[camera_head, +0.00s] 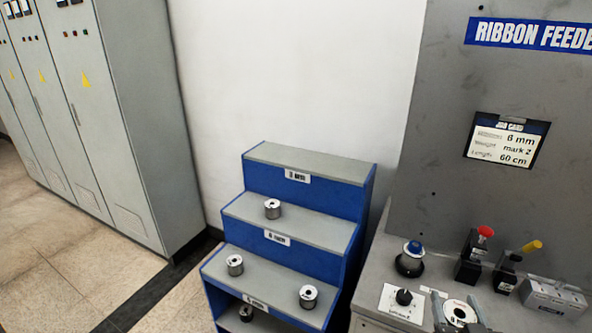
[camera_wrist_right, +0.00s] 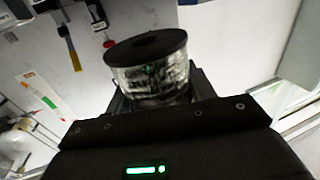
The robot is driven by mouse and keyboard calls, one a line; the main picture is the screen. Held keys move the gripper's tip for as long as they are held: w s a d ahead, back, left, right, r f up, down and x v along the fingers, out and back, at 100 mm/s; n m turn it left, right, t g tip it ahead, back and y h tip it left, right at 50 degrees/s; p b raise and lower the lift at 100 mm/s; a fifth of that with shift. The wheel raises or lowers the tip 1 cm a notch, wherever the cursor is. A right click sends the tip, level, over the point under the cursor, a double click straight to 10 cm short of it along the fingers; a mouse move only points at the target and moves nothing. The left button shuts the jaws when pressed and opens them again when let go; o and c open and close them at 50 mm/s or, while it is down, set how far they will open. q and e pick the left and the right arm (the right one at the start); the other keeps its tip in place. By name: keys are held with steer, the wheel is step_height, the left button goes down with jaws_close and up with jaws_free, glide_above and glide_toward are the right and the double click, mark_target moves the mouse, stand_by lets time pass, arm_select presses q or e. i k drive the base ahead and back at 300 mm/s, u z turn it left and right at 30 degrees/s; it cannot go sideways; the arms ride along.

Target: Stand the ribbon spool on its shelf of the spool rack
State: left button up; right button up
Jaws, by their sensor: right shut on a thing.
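In the right wrist view a ribbon spool (camera_wrist_right: 150,75) with a dark flange and a shiny silvery winding sits at the tip of my right gripper (camera_wrist_right: 152,98). The gripper is shut on it; the fingers are mostly hidden. In the head view a spool with a pale, labelled face (camera_head: 460,312) shows at the bottom edge by the feeder, with grey parts beside it that look like my right gripper (camera_head: 459,317). The blue spool rack (camera_head: 290,226) with grey stepped shelves stands left of it, apart. My left gripper is not in view.
Rack spools stand on the second step (camera_head: 272,209), the third step (camera_head: 235,265) (camera_head: 308,297) and lower down (camera_head: 246,313). The top step (camera_head: 310,163) is bare. The feeder carries a blue-topped knob (camera_head: 410,259), red (camera_head: 485,232) and yellow handles (camera_head: 531,246). Grey cabinets (camera_head: 120,110) stand left.

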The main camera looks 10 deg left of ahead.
mark_target(319, 164)
steer(key=u, duration=0.1)
steer(key=k, duration=0.2)
steer(key=u, duration=1.4)
steer(key=i, duration=0.85)
steer(key=u, duration=0.65)
steer(key=i, duration=1.05)
steer(key=z, duration=1.1)
steer(key=i, duration=0.85)
steer(key=z, duration=0.95)
